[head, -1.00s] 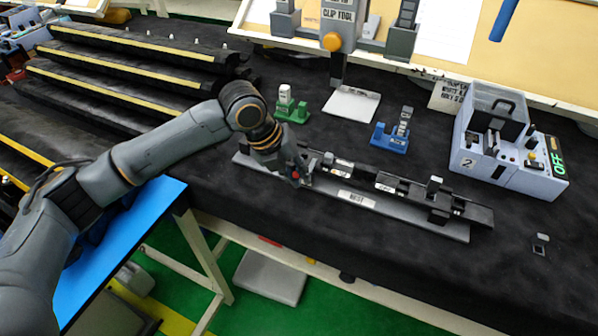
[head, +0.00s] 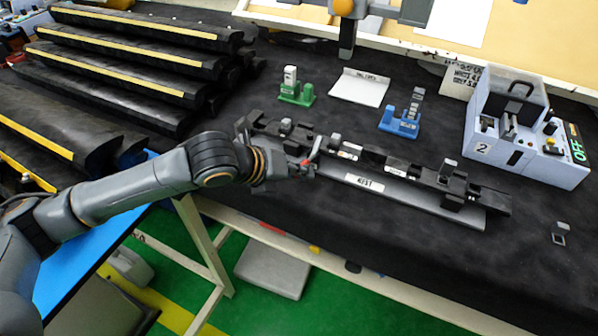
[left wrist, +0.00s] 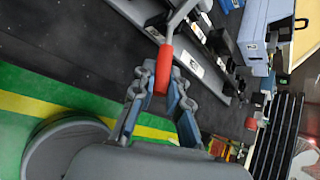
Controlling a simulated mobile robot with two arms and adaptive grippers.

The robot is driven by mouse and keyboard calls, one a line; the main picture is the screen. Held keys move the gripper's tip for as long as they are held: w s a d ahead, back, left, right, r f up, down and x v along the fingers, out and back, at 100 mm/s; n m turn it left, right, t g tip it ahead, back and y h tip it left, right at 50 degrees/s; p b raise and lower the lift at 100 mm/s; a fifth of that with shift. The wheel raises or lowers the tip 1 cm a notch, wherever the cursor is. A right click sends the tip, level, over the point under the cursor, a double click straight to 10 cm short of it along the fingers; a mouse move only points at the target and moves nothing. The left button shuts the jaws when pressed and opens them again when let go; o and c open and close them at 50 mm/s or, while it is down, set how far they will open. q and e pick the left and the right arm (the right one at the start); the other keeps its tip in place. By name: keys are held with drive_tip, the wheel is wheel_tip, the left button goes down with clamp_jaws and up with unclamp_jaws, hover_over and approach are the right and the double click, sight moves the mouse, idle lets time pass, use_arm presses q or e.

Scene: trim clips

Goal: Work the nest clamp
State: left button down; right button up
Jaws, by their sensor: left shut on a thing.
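The nest (head: 425,198) is a long grey base with a white NEST label, carrying a black fixture (head: 400,173) with small clamp blocks, on the black bench cover. My left gripper (head: 303,167) is at the nest's front edge, left of the label. It is shut on the red clamp handle (head: 307,162). In the left wrist view the red handle (left wrist: 163,68) sits between the two fingers (left wrist: 162,82), and its grey lever runs up toward the nest. The fingers hide part of the handle in the head view. My right gripper is not in view.
Behind the nest stand a green holder (head: 296,92), a white card (head: 360,88) and a blue holder (head: 399,124). A grey control box (head: 530,160) reading OFF is at right. Black padded racks (head: 130,60) fill the left. A small part (head: 559,235) lies front right.

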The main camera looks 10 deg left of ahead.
use_arm(q)
drive_tip(key=c, duration=1.3)
unclamp_jaws()
drive_tip(key=shift+r, duration=0.1)
drive_tip(key=v, duration=1.2)
drive_tip(key=shift+c, duration=0.5)
